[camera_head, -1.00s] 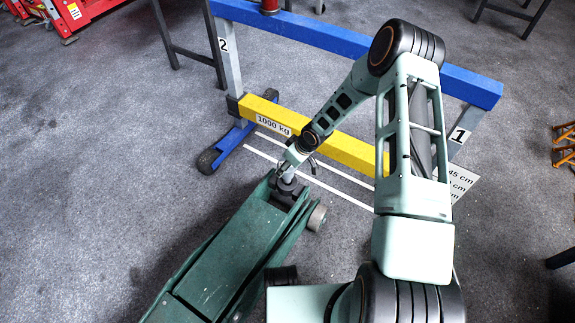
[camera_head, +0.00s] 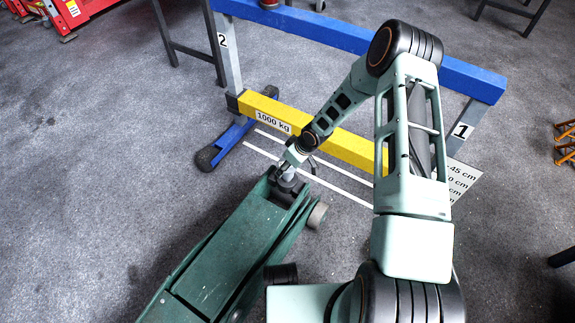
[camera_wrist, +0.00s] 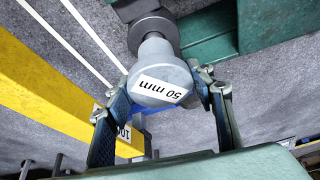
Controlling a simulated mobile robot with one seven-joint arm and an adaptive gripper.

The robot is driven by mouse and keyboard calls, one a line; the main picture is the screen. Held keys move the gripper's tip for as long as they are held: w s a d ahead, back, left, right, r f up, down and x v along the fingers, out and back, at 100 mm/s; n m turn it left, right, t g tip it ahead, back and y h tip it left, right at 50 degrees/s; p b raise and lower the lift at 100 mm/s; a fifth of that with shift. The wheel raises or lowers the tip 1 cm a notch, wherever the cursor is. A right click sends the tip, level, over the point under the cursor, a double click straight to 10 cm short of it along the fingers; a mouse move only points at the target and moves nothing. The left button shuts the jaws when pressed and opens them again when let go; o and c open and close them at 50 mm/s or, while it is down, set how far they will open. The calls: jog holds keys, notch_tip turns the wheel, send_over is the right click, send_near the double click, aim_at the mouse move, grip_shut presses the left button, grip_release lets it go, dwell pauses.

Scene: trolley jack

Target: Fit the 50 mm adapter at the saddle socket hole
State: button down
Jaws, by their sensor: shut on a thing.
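My gripper (camera_wrist: 166,92) is shut on the 50 mm adapter (camera_wrist: 160,72), a grey cylinder with a white "50 mm" label, between its two fingers. The dark round saddle (camera_wrist: 151,34) of the green trolley jack shows just beyond the adapter's narrow end in the wrist view. The socket hole is hidden, and I cannot tell whether the adapter's stem is in it. In the head view my gripper (camera_head: 287,168) is over the front end of the green jack (camera_head: 232,250), and the grey adapter (camera_head: 288,179) shows small beneath it.
A yellow beam (camera_head: 345,147) marked "1000 kg" lies low behind the jack. A blue beam (camera_head: 300,32) spans above it on grey posts. White lines (camera_head: 335,185) mark the floor. Orange stands (camera_head: 567,145) are at the far right. The floor left of the jack is clear.

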jog(key=shift+w+f+b, duration=0.1)
jog(key=shift+f+b, duration=0.9)
jog(key=shift+f, duration=0.2)
jog(key=c, duration=0.9)
grip_release()
jog(key=shift+r, duration=0.1)
jog(key=shift+c, duration=0.2)
jog(key=shift+o, duration=0.6)
jog(key=shift+s+f, duration=0.2)
jog(key=v, duration=1.2)
jog(key=shift+w+r, duration=0.1)
